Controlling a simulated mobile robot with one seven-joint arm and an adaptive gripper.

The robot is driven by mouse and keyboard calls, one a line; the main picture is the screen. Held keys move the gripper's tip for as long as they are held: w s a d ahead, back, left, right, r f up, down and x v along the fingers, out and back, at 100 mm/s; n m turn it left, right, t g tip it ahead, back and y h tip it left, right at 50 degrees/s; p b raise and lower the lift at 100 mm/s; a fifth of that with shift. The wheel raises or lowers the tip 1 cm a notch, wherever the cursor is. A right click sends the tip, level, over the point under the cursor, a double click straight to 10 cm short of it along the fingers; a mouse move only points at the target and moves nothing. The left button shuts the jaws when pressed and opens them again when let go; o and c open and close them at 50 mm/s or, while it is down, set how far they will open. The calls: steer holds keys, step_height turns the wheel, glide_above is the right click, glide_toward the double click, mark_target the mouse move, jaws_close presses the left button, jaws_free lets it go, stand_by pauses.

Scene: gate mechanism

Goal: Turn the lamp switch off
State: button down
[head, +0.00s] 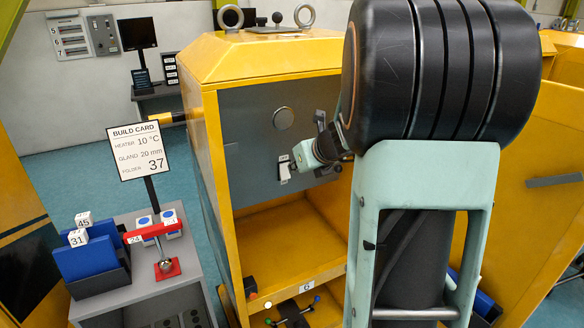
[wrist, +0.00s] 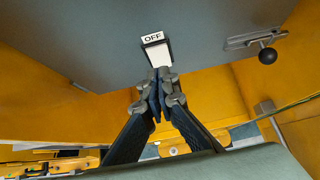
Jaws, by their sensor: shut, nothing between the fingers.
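The lamp switch (wrist: 157,50) is a white rocker in a dark frame on a grey panel. Its upper part reads "OFF" in the wrist view. It also shows in the head view (head: 284,171) as a small pale piece on the panel inside the yellow cabinet. My gripper (wrist: 162,78) is shut and empty, its dark fingertips together just below the switch, overlapping its lower end in the picture. I cannot tell whether they touch it. In the head view my mint wrist part is right beside the switch, and the fingers are hard to make out.
A lever with a black ball knob (wrist: 267,56) is on the panel right of the switch. The yellow cabinet (head: 213,150) has an open lower space and an open door (head: 540,200) at right. A grey stand (head: 150,286) with blue holders and a build card (head: 139,151) is at left.

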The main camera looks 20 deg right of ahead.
steer(key=w+r+p+v, duration=0.1)
steer(key=p+v, duration=0.1)
steer(key=v, duration=0.7)
steer(key=shift+r, duration=0.6)
steer(key=shift+a+f, duration=0.1)
